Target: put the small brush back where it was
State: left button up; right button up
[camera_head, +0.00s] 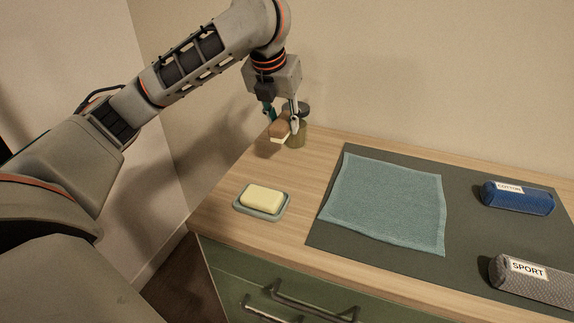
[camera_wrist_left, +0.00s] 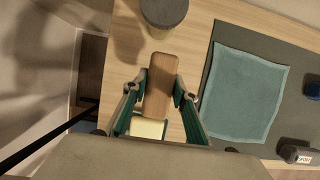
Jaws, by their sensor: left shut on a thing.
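The small brush (camera_head: 279,131) has a brown wooden back and a pale underside, likely bristles. My left gripper (camera_head: 281,121) points down at the back left of the counter and is shut on the brush. In the left wrist view the brush (camera_wrist_left: 160,84) lies lengthwise between the two fingers (camera_wrist_left: 158,100). It appears held a little above the wooden top, just in front of a dark-lidded jar (camera_head: 297,134). I cannot tell whether it touches the jar in the head view; a gap shows in the wrist view. My right gripper is not in view.
A yellow soap bar (camera_head: 261,197) sits in a grey-green dish (camera_head: 240,207) near the front left edge. A teal cloth (camera_head: 385,200) lies on a dark mat (camera_head: 330,240). A blue COTTON roll (camera_head: 520,199) and a grey SPORT roll (camera_head: 535,283) lie at right. Bare wood separates jar and dish.

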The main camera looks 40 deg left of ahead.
aim_at(286, 167)
pick_arm(q)
notch_tip(286, 167, down, 4)
jog(key=shift+r+b, duration=0.1)
jog(key=shift+b, duration=0.4)
notch_tip(286, 167, down, 3)
jog(key=shift+r+b, duration=0.1)
jog(key=shift+b, duration=0.6)
jog(key=shift+f, duration=0.25)
notch_tip(286, 167, down, 4)
jog(key=shift+f+b, duration=0.15)
jog(key=shift+b, duration=1.1)
jog(key=shift+r, duration=0.2)
jog(key=shift+c, duration=0.4)
jog(key=shift+f, duration=0.1)
jog(key=o, duration=1)
jog(key=shift+c, duration=0.2)
jog(key=shift+o, duration=0.5)
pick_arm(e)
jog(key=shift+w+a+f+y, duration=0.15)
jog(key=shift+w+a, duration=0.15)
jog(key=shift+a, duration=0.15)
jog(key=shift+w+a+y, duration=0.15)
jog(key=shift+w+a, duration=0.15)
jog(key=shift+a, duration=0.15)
